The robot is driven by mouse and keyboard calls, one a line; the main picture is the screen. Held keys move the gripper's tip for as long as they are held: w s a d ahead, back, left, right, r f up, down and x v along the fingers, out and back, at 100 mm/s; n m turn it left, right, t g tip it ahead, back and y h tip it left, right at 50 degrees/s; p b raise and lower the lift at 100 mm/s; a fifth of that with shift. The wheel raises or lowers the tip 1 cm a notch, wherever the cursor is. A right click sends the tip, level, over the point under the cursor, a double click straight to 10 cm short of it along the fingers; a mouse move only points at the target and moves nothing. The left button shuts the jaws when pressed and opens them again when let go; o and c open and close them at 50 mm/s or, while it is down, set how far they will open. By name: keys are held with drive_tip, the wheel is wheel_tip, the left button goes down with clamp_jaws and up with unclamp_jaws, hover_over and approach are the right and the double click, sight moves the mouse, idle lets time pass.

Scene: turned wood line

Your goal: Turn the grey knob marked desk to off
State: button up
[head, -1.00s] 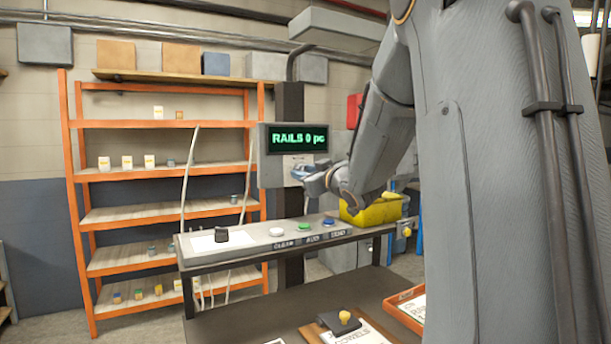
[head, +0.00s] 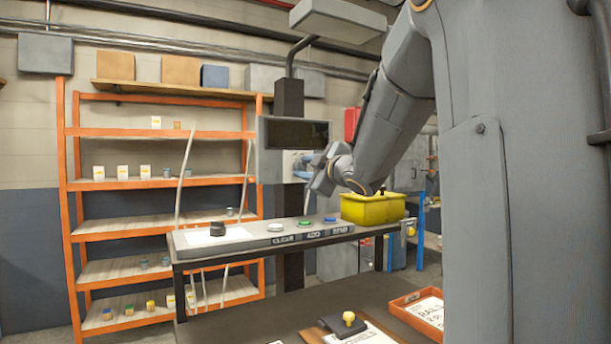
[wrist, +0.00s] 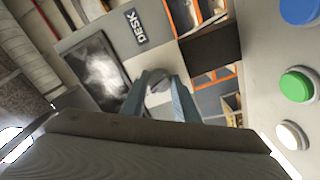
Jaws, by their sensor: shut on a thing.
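The grey knob (wrist: 157,82) is on the front of a grey panel (wrist: 178,25), near a dark label (wrist: 136,27) that reads DESK. My gripper (wrist: 158,95) is shut on the knob, one bluish finger on each side of it. In the head view my gripper (head: 303,166) is at the panel, just below the display (head: 296,133), and hides the knob. The display is dark, with no text; in the wrist view its screen (wrist: 98,72) shows only a pale reflection. I cannot read any mark for the knob's setting.
Below the panel is a console (head: 250,241) with white (head: 276,227), green (head: 304,225) and blue (head: 330,219) buttons. A yellow bin (head: 368,208) stands at its right. An orange shelf rack (head: 150,231) is behind on the left.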

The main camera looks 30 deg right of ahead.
drive_tip(key=shift+n, duration=0.3)
drive_tip(key=o, duration=1.1)
drive_tip(key=shift+c, duration=0.2)
drive_tip(key=shift+s, duration=0.1)
drive_tip(key=s+b, duration=0.1)
drive_tip(key=s, duration=0.6)
drive_tip(key=shift+s, duration=0.35)
drive_tip(key=shift+d, duration=0.1)
